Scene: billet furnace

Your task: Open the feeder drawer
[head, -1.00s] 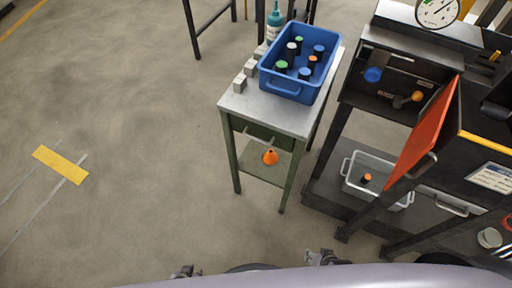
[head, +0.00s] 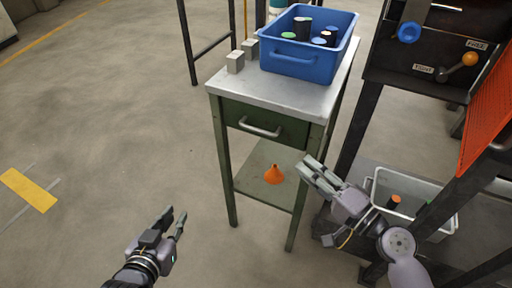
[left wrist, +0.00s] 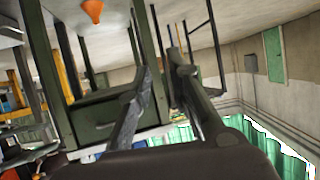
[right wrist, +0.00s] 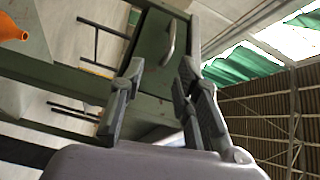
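The feeder drawer (head: 266,125) is a dark green front under the grey top of a small green table (head: 290,85), and it looks shut. Its silver bar handle (head: 260,129) shows in the head view, and the handle also shows in the right wrist view (right wrist: 171,42). My right gripper (head: 308,172) is below and right of the handle, apart from it, open and empty. In the right wrist view the handle appears beyond the gap between its fingers. My left gripper (head: 176,217) is open and empty, left of the table and lower in the picture.
A blue crate (head: 292,64) with several capped cylinders stands on the table beside grey blocks (head: 235,62). An orange funnel (head: 273,175) sits on the lower shelf. The dark furnace frame, its orange door (head: 487,120) and a clear bin (head: 452,229) are at right.

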